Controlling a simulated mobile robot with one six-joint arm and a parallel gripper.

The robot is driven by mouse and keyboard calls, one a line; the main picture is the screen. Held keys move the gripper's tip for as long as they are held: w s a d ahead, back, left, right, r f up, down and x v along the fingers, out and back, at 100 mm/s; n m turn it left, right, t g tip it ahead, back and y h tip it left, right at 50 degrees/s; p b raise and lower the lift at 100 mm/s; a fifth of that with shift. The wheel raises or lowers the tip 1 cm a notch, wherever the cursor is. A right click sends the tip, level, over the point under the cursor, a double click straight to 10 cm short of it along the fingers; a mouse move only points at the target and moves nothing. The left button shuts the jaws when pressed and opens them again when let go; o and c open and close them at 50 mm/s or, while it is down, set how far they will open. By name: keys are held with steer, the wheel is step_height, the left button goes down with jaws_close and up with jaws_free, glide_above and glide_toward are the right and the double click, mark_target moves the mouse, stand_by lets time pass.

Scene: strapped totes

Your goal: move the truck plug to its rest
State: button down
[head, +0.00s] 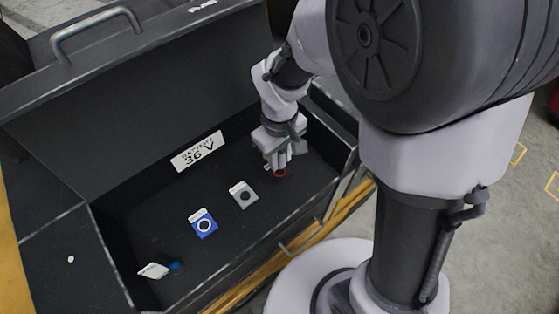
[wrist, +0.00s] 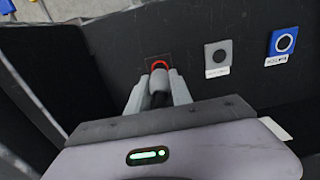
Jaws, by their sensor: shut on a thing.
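My gripper (head: 279,160) reaches down inside the black box, at its right end. In the wrist view my gripper (wrist: 157,88) is shut on a grey cylindrical plug (wrist: 161,76), which I take to be the truck plug. A red ring (wrist: 160,63) shows at the plug's far end, over a dark square plate on the box floor; the ring also shows in the head view (head: 280,174). Whether the plug is seated there or just above it, I cannot tell.
A grey socket plate (head: 243,195) and a blue socket plate (head: 204,223) lie to the left on the box floor. A white tag with a blue piece (head: 154,270) is farther left. A "36 V" label (head: 198,151) is on the back wall. Box walls surround my gripper.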

steer(key=shift+r+p, duration=0.9)
steer(key=shift+r, duration=0.3)
step_height(320, 180, up, 6)
steer(key=p, duration=0.5)
steer(key=shift+r, duration=0.15)
steer(key=shift+f, duration=0.2)
